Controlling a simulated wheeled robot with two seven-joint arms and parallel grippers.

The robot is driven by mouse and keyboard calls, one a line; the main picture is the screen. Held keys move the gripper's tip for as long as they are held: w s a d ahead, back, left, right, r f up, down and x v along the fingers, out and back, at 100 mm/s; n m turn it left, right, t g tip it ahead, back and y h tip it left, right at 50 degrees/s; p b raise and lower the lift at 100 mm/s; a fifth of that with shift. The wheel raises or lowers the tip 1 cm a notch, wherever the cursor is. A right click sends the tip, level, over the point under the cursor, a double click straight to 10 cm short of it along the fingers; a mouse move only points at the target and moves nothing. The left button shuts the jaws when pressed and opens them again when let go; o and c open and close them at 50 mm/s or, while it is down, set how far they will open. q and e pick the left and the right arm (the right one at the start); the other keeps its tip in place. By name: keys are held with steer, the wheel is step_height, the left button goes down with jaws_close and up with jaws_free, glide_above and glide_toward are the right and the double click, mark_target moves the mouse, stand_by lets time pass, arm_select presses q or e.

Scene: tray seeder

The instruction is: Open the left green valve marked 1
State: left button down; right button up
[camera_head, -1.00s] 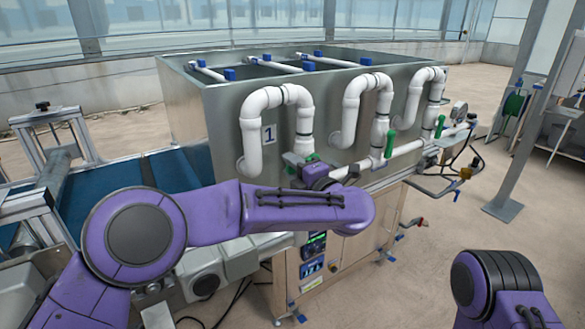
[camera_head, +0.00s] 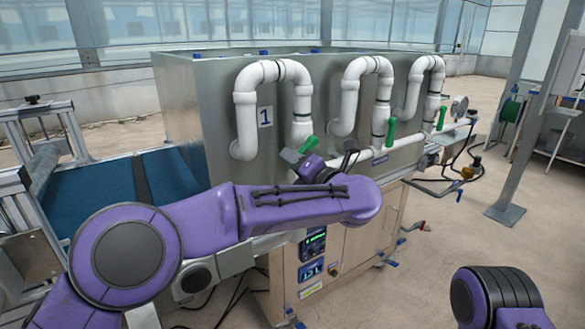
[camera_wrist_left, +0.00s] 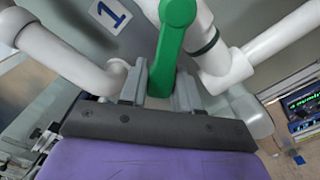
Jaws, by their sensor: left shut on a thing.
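The left green valve handle (camera_head: 309,145) sits on the white pipe below the label marked 1 (camera_head: 265,116). In the left wrist view the green handle (camera_wrist_left: 168,52) stands nearly upright in the picture, with its lower end between the two grey fingers. My left gripper (camera_head: 298,158) is shut on this handle; it also shows in the left wrist view (camera_wrist_left: 160,92). Part of the handle is hidden behind the gripper in the head view. My right arm shows at the bottom right, but its gripper is out of view.
Two more green valve handles, a middle one (camera_head: 391,132) and a right one (camera_head: 441,118), stand upright along the same pipe. The metal tank (camera_head: 190,110) rises behind the pipes. A control panel (camera_head: 312,244) is below my left forearm. A grey post (camera_head: 520,110) stands at the right.

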arm_select(q)
steer(key=shift+d+f, duration=0.1)
steer(key=shift+f, duration=0.05)
stand_by(0.4)
steer(key=c, duration=0.9)
jaws_free()
steer(key=b+v, duration=0.1)
steer(key=v, duration=0.9)
steer(key=shift+s+d, duration=0.2)
